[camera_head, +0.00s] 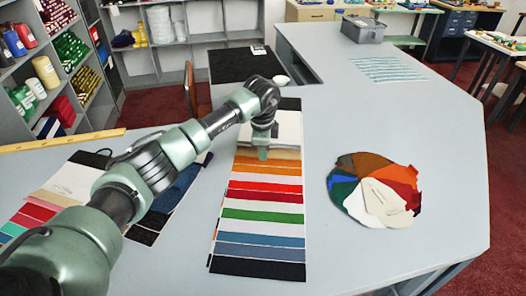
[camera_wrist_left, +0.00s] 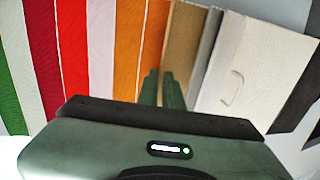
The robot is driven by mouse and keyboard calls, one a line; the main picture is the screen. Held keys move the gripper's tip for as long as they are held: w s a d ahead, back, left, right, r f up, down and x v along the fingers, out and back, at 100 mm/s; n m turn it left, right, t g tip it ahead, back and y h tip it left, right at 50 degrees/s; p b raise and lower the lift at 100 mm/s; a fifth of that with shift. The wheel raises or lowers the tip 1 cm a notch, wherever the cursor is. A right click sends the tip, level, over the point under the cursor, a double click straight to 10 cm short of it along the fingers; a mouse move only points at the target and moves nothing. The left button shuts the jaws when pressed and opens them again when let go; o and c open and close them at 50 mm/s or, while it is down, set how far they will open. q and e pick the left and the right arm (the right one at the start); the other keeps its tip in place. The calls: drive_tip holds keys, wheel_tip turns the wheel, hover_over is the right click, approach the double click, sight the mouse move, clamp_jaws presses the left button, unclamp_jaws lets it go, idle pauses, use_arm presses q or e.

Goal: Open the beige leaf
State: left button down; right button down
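A long swatch book lies on the grey counter with its coloured leaves overlapping in strips. The beige leaf (camera_head: 287,154) shows as a narrow tan strip between the orange strip (camera_head: 285,170) and the white leaf (camera_head: 288,125). In the left wrist view the beige leaf (camera_wrist_left: 184,42) lies between orange and the off-white leaf (camera_wrist_left: 250,62), which bears a thin curved mark. My left gripper (camera_head: 262,153) points down over the beige strip; its fingers (camera_wrist_left: 162,78) look close together with nothing visible between them. I cannot tell whether the tips touch the leaf. My right gripper is out of view.
Another swatch book (camera_head: 40,208) lies at left, partly behind my left arm. A round fan of colour swatches (camera_head: 376,190) lies at right. A yellow ruler (camera_head: 62,141) lies at far left and a grey bin (camera_head: 362,29) at the back.

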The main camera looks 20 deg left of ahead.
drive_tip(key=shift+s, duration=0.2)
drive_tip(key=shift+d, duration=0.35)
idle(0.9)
